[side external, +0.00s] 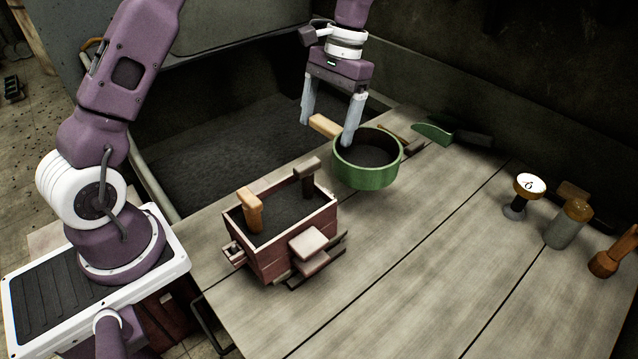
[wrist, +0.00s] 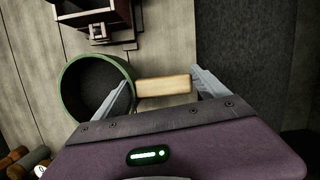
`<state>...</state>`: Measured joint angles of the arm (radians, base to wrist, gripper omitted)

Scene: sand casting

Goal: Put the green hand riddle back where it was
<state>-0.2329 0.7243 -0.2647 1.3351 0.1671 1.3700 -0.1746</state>
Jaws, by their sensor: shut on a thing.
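The green hand riddle (side external: 367,176) is a round green-rimmed sieve with a dark inside and a light wooden handle (side external: 324,125). It is at the bench's far edge, beside the dark sand bin; I cannot tell whether it touches the bench. My gripper (side external: 328,127) points down and is shut on the riddle, with the handle between its fingers. In the wrist view the riddle's ring (wrist: 66,92) is left of the fingers and the handle (wrist: 163,87) lies between them. The near finger hides part of where handle and ring meet.
A red wooden moulding box (side external: 268,266) filled with dark sand stands left of the riddle. A green-bladed tool (side external: 432,133) lies behind it at right. A gauge-topped item (side external: 528,184), a grey cylinder (side external: 566,229) and a wooden tool (side external: 609,261) stand at far right. The middle bench is clear.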

